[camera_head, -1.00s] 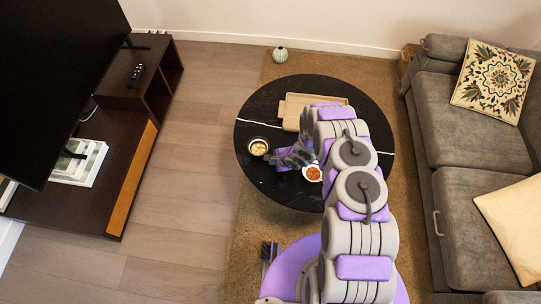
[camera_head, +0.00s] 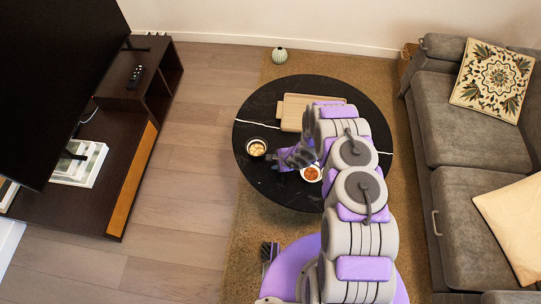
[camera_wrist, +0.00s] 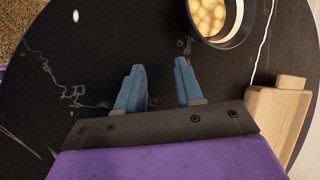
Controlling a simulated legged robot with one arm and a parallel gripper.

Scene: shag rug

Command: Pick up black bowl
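The black bowl (camera_head: 257,148) sits near the left edge of the round black table (camera_head: 290,90), with pale round pieces inside. In the wrist view the bowl (camera_wrist: 238,38) is at the top, right of centre, partly cut off by the frame edge. My gripper (camera_wrist: 159,70) is open and empty, its two blue fingers apart over bare table. The bowl lies beyond the fingertips and to the right of them in that view. In the head view my gripper (camera_head: 280,158) is just right of the bowl; its fingertips are hard to make out.
A white bowl with reddish food (camera_head: 311,174) stands close to my gripper. A wooden tray (camera_head: 292,112) lies at the back of the table, and its corner shows in the wrist view (camera_wrist: 276,115). A sofa (camera_head: 460,130) is at the right, a TV bench (camera_head: 110,150) at the left.

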